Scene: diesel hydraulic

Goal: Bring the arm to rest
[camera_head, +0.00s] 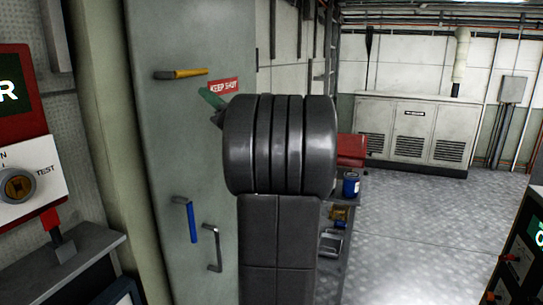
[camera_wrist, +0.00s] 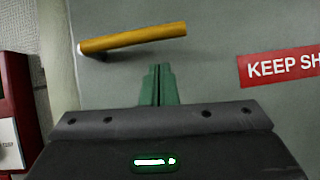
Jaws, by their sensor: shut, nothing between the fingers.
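My gripper (camera_wrist: 158,68) shows in the wrist view as two green fingers pressed together, shut and empty. It points at a grey-green door, just below a yellow handle (camera_wrist: 133,38), apart from it in the picture. In the head view my dark arm stands in the middle, and part of my green gripper (camera_head: 211,97) shows at its upper left, beside the red "KEEP SHUT" sign (camera_head: 226,86). The yellow handle (camera_head: 181,73) is on the door (camera_head: 170,130) to the left. My arm hides the door's right part.
A blue handle (camera_head: 192,220) and a grey handle (camera_head: 212,248) are lower on the door. A control panel (camera_head: 30,150) is at the left. A blue can (camera_head: 351,184) and a white cabinet (camera_head: 412,130) stand at the right. The metal floor (camera_head: 430,230) there is clear.

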